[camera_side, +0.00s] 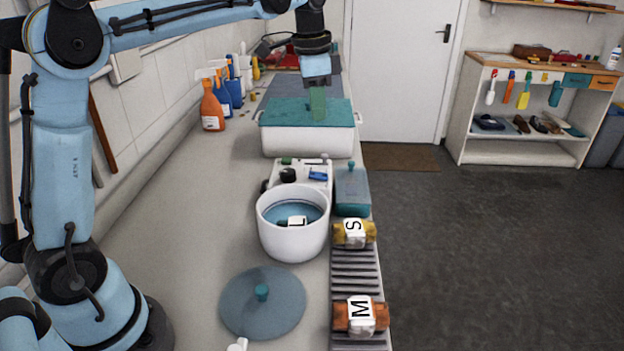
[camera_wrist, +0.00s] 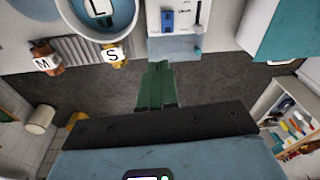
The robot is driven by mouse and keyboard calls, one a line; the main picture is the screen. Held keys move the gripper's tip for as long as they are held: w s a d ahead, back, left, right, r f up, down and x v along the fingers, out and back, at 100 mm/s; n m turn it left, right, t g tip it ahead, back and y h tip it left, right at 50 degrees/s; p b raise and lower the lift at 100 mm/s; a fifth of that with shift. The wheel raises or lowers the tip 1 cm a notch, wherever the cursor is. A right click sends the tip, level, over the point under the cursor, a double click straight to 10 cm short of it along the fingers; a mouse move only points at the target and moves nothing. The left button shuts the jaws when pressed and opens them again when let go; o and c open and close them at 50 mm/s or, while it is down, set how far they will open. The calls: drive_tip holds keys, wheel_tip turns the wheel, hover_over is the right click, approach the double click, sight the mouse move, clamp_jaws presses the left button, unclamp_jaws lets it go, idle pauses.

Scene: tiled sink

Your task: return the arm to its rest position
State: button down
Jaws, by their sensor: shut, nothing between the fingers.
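My gripper (camera_side: 318,104) points straight down in the side view, its green fingers in front of the teal top of the white box (camera_side: 305,143). I cannot tell its exact height above that top. In the wrist view the green fingers (camera_wrist: 157,84) are shut together with nothing between them. My blue arm reaches from the lower left across the top of the side view, raised over the counter.
A white pot (camera_side: 293,243) holds an item marked L (camera_side: 297,221). Its lid (camera_side: 262,303) lies in front. Items marked S (camera_side: 354,234) and M (camera_side: 361,316) lie on a ribbed rack (camera_side: 356,276). Spray bottles (camera_side: 211,106) stand along the left wall.

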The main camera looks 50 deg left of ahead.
drive_tip(key=s+d+f+n+t, duration=0.3)
drive_tip(key=s+f+n, duration=0.15)
drive_tip(key=s, duration=0.45)
drive_tip(key=s+d+f+n+t, duration=0.25)
drive_tip(key=s+f, duration=0.25)
drive_tip(key=s, duration=0.3)
wheel_tip(320, 180, up, 8)
drive_tip(key=r+m+g+y, duration=0.1)
drive_tip(key=m+g, duration=0.7)
drive_tip(key=m, duration=0.1)
hover_over(312, 173)
drive_tip(key=w+d, duration=0.2)
drive_tip(key=f, duration=0.4)
drive_tip(key=s+a+f, duration=0.1)
drive_tip(key=f, duration=0.9)
drive_tip(key=shift+s+a+f, duration=0.1)
drive_tip(key=shift+s+a, duration=0.15)
drive_tip(key=shift+s, duration=0.15)
